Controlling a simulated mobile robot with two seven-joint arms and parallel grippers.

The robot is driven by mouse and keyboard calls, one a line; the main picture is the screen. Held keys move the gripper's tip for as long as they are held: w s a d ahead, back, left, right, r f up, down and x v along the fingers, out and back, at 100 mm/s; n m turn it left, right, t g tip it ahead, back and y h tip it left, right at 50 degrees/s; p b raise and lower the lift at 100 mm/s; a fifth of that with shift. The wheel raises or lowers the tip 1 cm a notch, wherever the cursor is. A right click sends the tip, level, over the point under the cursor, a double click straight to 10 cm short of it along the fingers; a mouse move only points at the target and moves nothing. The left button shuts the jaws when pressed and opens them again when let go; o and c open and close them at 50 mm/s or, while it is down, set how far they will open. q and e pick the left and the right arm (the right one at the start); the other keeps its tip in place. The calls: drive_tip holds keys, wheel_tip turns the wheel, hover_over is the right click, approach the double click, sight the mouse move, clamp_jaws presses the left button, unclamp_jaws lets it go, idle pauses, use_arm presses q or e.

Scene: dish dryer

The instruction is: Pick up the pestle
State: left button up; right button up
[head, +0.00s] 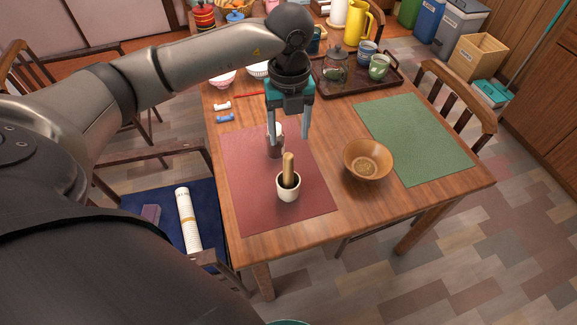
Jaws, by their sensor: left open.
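The pestle (288,168) is a light wooden stick standing nearly upright in a small white mortar (288,191). The mortar stands on a dark red placemat (251,193) on the wooden table. My left gripper (288,135) points down above the red placemat, behind the pestle in the picture. It is open, and its fingers are apart from the pestle. A brown jar-like object with a light top (275,146) shows between and below the fingers, partly hidden by them. My right gripper is not in view.
A wooden bowl (367,160) stands right of the mortar, beside a green placemat (415,137). A dark tray (382,86) with a glass teapot and cups is at the back. Small white and blue pieces (225,118) lie at the left edge. The table's front strip is clear.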

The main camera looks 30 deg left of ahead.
sight(288, 155)
use_arm(q)
drive_tip(key=f, duration=0.5)
drive_tip(key=f+b, duration=0.1)
drive_tip(key=f, duration=0.2)
drive_tip(key=shift+s, duration=0.25)
drive_tip(key=shift+r, duration=0.1)
clamp_jaws()
idle(1.0)
